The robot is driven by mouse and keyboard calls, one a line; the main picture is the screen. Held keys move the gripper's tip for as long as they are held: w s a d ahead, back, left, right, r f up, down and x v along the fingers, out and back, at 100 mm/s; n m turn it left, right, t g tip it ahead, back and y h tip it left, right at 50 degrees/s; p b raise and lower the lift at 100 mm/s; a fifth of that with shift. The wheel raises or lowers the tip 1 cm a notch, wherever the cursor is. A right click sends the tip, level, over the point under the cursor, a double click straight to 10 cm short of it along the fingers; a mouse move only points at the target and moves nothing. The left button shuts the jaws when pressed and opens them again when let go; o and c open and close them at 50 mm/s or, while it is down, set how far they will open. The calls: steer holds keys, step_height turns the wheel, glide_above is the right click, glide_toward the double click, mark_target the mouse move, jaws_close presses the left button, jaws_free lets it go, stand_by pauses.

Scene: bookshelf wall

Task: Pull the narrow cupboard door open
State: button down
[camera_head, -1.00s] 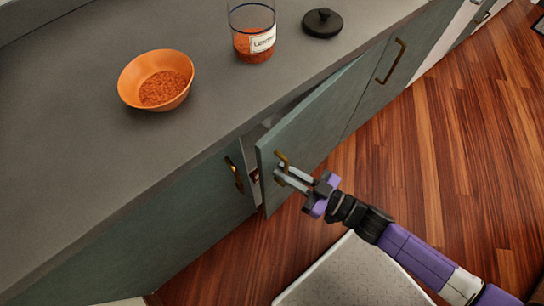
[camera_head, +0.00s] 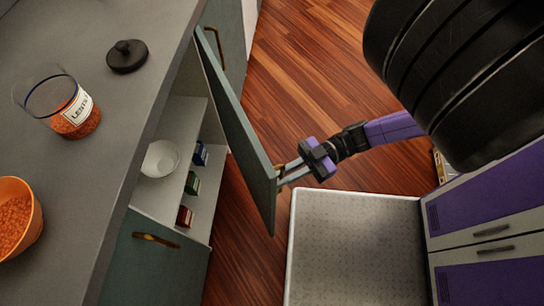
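The narrow cupboard door (camera_head: 240,125), grey-green, stands swung well out from the cupboard, seen nearly edge-on. Its small brass handle (camera_head: 278,167) is near the free edge, mostly hidden by the fingers. My gripper (camera_head: 283,176) is at this handle on the door's outer face, its two fingers closed around it as far as I can see. The open cupboard shows pale shelves (camera_head: 183,118) inside. A white bowl (camera_head: 160,159) and several small boxes, one of them red (camera_head: 184,216), stand on them.
The grey counter (camera_head: 110,110) above holds a jar of lentils (camera_head: 78,115), a black lid (camera_head: 127,56) and an orange bowl (camera_head: 35,225). A neighbouring closed door has a brass handle (camera_head: 155,240). Wooden floor (camera_head: 300,70) beyond the door is clear.

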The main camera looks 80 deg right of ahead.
steer(key=c, duration=1.8)
jaws_free()
steer(key=shift+o, duration=0.2)
steer(key=shift+s, duration=0.1)
steer(key=v, duration=0.7)
steer(key=shift+s+d+b, duration=0.25)
steer(key=shift+s+b, duration=0.05)
steer(key=shift+b, duration=0.1)
steer(key=shift+c, duration=0.4)
